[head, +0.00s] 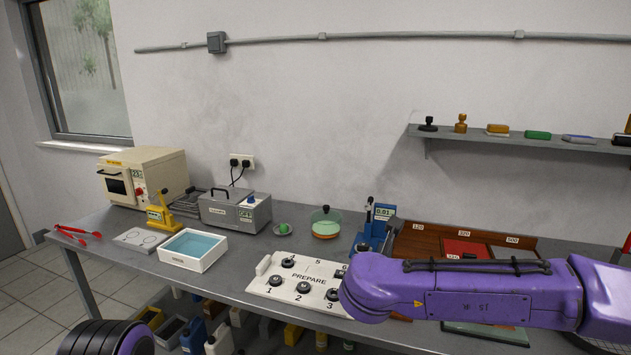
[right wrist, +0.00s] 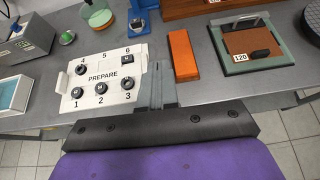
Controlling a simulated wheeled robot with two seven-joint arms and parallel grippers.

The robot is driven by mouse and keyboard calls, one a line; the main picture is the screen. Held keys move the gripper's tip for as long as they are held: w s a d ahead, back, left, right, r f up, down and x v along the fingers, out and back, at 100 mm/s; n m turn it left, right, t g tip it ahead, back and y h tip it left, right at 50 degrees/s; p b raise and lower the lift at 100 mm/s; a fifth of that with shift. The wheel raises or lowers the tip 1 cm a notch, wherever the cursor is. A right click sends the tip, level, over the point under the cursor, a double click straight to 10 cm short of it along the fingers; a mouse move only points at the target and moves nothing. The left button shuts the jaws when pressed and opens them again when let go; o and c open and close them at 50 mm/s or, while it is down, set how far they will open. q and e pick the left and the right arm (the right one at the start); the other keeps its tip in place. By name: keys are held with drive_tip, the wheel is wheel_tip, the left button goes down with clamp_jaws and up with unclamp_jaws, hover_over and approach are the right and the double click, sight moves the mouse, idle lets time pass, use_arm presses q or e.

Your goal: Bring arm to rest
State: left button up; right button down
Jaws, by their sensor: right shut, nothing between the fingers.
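My right arm (head: 470,292) is purple and reaches in from the right over the front of the bench in the head view. Its gripper is hidden there. In the right wrist view the right gripper (right wrist: 160,70) shows as narrow grey fingers, shut and empty, beside the right edge of a white PREPARE board (right wrist: 105,66). The board also shows in the head view (head: 305,266), partly covered by the arm. It carries dark knobs at several numbered places, and place 5 is bare. A purple and black part of mine shows at the bottom left; my left gripper is out of view.
An orange block (right wrist: 184,55) and a green-framed fixture labelled 120 (right wrist: 240,62) lie right of the fingers. A blue device (head: 381,226), a glass-lidded dish (head: 326,224) and a white tray of blue liquid (head: 193,249) stand on the bench. Bins fill the space below.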

drive_tip(key=s+f+n+g+y, duration=0.1)
drive_tip(key=s+f+n, duration=0.3)
drive_tip(key=f+n, duration=0.45)
drive_tip(key=s+f+n+y, duration=0.1)
drive_tip(key=s+f+n, duration=0.3)
drive_tip(key=f+n, duration=0.4)
drive_tip(key=s+f+n+g+y, duration=0.15)
drive_tip(key=s+f+n, duration=0.25)
drive_tip(key=f+n, duration=0.45)
drive_tip(key=s+d+f+n+g+h, duration=0.1)
drive_tip(key=s+d+f+n+g, duration=0.1)
drive_tip(key=s+d+f, duration=0.3)
drive_tip(key=s+d+f+n+g, duration=0.2)
drive_tip(key=s+d+f, duration=0.4)
drive_tip(key=s, duration=0.6)
drive_tip(key=s+d+f+n+g+h, duration=0.1)
drive_tip(key=s+d+f+n, duration=0.3)
drive_tip(key=s, duration=0.5)
drive_tip(key=shift+s+d+f+g+h, duration=0.25)
drive_tip(key=shift+d+f+g+h, duration=0.15)
drive_tip(key=shift+d+f, duration=0.55)
